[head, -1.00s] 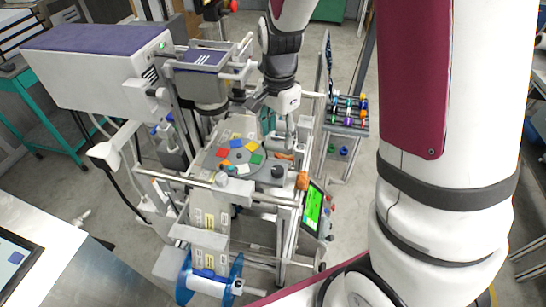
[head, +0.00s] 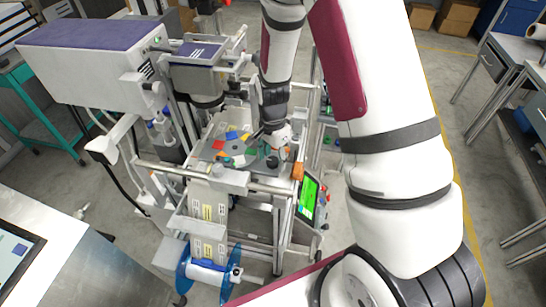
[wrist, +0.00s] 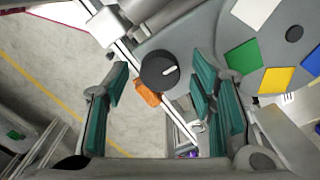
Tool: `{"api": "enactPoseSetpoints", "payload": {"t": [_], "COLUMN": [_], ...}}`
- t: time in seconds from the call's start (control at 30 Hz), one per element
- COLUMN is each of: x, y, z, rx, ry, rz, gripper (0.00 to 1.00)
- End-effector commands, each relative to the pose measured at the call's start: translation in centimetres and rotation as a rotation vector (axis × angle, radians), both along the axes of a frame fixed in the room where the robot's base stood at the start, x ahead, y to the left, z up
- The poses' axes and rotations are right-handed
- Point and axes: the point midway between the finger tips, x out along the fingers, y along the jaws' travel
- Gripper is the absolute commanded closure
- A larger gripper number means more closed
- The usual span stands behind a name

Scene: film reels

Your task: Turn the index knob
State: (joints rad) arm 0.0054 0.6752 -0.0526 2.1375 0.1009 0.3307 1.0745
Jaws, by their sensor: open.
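The index knob (wrist: 157,72) is a round dark knob with a white pointer line, standing on a grey plate beside the colour disc. In the head view the knob (head: 272,162) is partly covered by my gripper (head: 280,152). In the wrist view my gripper (wrist: 161,88) is open, with one teal-padded finger on each side of the knob in the picture. Both pads are apart from the knob. Whether the fingertips are level with it is unclear.
The disc (wrist: 288,32) with white, green, yellow and blue patches lies right of the knob. An orange part (wrist: 148,96) sits just below it in the wrist view. A lit green screen (head: 308,197) and a rail (head: 255,183) are close by at the machine's front.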

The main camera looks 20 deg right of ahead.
Motion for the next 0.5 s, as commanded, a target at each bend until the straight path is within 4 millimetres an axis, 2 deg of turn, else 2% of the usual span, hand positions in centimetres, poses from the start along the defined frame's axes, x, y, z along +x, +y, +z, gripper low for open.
{"api": "enactPoseSetpoints", "payload": {"t": [0.27, 0.47, 0.5], "x": [0.01, 0.00, 0.00], "y": [0.01, 0.02, 0.02], "z": [-0.08, -0.07, -0.07], "rx": [0.000, 0.000, 0.000], "ry": [0.000, 0.000, 0.000], "rz": [0.000, 0.000, 0.000], "gripper": [0.51, 0.97, 0.97]}}
